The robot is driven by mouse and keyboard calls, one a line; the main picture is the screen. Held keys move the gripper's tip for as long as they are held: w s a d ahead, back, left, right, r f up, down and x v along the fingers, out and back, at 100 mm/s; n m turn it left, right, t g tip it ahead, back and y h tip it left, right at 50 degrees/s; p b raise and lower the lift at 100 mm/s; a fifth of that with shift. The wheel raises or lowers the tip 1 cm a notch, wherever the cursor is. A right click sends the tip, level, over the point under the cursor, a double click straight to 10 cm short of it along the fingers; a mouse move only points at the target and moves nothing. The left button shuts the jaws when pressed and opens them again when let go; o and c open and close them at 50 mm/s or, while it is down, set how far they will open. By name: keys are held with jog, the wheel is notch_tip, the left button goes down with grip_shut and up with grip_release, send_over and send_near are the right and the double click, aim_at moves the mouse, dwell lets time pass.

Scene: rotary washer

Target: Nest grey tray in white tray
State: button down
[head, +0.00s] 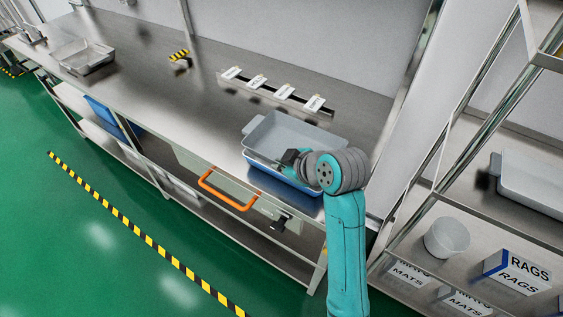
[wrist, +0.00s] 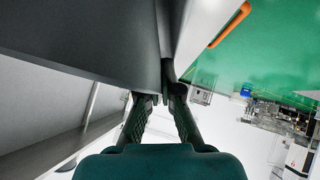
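A light grey tray (head: 300,132) is at the right end of the steel bench, its hollow facing up. A blue band (head: 284,184) shows below its front side; I cannot tell whether that belongs to another tray or a mat. My gripper (head: 292,158) is at the tray's near side, partly hidden by my wrist. In the wrist view, my gripper's fingertips (wrist: 164,96) close on the edge of a dark grey wall (wrist: 110,35), apparently the tray's rim. A pale tray (head: 530,182) sits on the right-hand rack.
A metal tray (head: 82,56) stands at the bench's far left. Labelled cards (head: 270,88) line the bench back, near a striped block (head: 179,56). An orange handle (head: 228,190) juts from the bench front. The bench middle (head: 165,95) is clear.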

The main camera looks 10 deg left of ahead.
jog(key=shift+s+d+f, duration=0.1)
jog(key=shift+s+f, duration=0.05)
jog(key=shift+f, duration=0.35)
jog(key=c, duration=1.8)
grip_release()
jog(key=o, duration=0.6)
jog(key=shift+f, duration=0.1)
jog(key=shift+c, duration=0.2)
jog(key=shift+s+d+r, duration=0.15)
jog(key=shift+d+r, duration=0.15)
jog(key=shift+r, duration=0.2)
jog(key=v, duration=1.1)
jog(key=shift+a+r, duration=0.15)
